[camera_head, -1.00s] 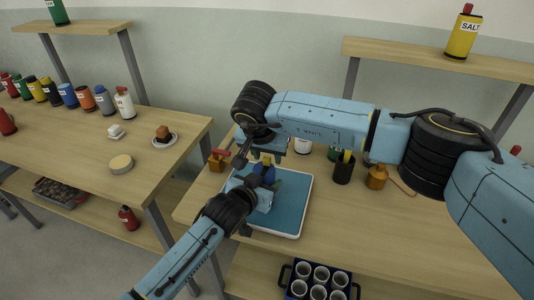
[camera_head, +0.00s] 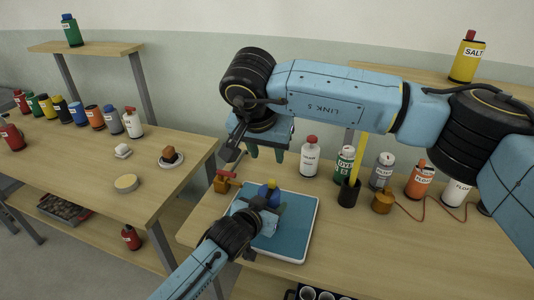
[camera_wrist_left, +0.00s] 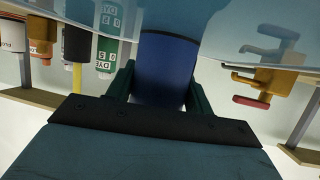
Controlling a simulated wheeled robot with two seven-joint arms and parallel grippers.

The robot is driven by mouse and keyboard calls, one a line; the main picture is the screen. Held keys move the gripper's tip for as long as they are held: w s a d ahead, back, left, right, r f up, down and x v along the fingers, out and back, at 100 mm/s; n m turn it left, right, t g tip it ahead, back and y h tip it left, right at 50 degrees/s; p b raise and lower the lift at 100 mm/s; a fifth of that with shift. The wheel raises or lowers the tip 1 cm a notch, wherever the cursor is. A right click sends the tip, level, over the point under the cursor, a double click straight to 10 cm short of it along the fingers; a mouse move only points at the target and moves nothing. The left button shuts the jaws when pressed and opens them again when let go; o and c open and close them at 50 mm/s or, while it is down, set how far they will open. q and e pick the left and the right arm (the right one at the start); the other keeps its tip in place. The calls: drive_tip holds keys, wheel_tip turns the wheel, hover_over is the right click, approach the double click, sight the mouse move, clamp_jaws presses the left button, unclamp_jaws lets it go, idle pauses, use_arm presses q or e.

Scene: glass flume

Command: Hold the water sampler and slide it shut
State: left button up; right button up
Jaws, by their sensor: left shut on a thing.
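In the left wrist view the sampler is a blue cylinder (camera_wrist_left: 165,68) between the green fingers of my left gripper (camera_wrist_left: 160,88). My right gripper (camera_head: 267,153) is above and behind the sampler, pointing down, with its fingers apart and nothing seen between them. The sampler's lower part is hidden by the left gripper.
A brass valve with a red handle (camera_head: 224,182) stands left of the tray. A black cup (camera_head: 349,194) with a yellow stick, an orange-brown weight (camera_head: 383,202) and several bottles stand to the right and behind. Another table (camera_head: 80,150) is at left.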

use_arm(q)
drive_tip(key=o, duration=1.1)
